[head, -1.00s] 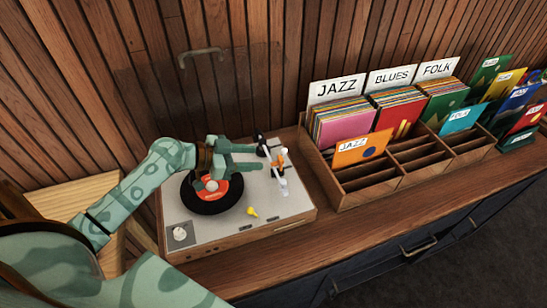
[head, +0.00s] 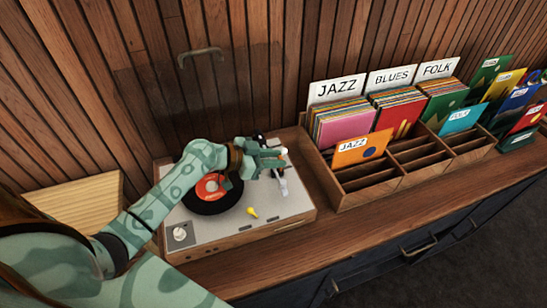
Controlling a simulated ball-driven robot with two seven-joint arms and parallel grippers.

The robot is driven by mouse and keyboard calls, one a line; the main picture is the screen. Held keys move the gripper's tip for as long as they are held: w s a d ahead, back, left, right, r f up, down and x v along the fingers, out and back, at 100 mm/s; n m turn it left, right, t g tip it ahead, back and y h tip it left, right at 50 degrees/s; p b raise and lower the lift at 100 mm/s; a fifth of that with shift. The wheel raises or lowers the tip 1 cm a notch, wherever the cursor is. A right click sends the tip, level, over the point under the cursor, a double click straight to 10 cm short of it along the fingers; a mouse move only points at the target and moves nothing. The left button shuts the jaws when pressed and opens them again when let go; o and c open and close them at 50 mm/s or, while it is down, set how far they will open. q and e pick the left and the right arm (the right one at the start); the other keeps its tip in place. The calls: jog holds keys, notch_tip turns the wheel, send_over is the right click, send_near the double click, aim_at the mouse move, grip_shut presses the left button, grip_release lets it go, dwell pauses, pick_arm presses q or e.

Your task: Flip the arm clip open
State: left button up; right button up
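The turntable (head: 225,228) stands on the wooden counter, with a black record (head: 208,208) with a red label on its platter. The white tonearm (head: 283,186) is at the deck's right side. My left gripper (head: 277,158) is at the tonearm's upper part, its fingers pointing right. The fingers cover most of the arm clip; only a small pale and orange bit shows by the fingertips. I cannot tell whether they touch it or how far apart they are. My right gripper is not in view.
A yellow piece (head: 252,212) lies on the deck's front. The clear raised lid (head: 200,95) stands behind the deck. A wooden record crate (head: 350,200) with several sleeves stands close on the right. The counter in front of the crate is clear.

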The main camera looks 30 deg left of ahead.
pick_arm(q)
jog(key=shift+r+g+y+p, duration=0.2)
jog(key=shift+g+y+p, duration=0.1)
jog(key=shift+p, duration=0.2)
jog(key=w+g+y+p, duration=0.1)
jog(key=p, duration=0.2)
jog(key=d+g+y+p, duration=0.1)
jog(key=p, duration=0.2)
jog(key=w+d+g+y+p, duration=0.1)
jog(key=g+p, duration=0.1)
jog(key=p, duration=0.2)
jog(key=shift+w+d+r+y, duration=0.1)
jog(key=shift+w+r+y, duration=0.2)
jog(key=shift+r+y, duration=0.1)
jog(key=shift+w+d+f+g+y+p, duration=0.15)
jog(key=shift+w+g+y+p, duration=0.05)
jog(key=shift+g+y+p, duration=0.25)
jog(key=shift+w+d+f+g+y, duration=0.25)
jog(key=shift+w+f+g+y, duration=0.15)
jog(key=shift+g, duration=0.25)
jog(key=shift+w+d+f+g+y, duration=0.1)
jog(key=shift+d+f+g+y, duration=0.15)
jog(key=shift+g+y, duration=0.3)
jog(key=shift+w+d+f+g+y+b, duration=0.2)
jog(key=shift+f+g+y+b, duration=0.15)
jog(key=shift+g+y, duration=0.25)
jog(key=o, duration=1)
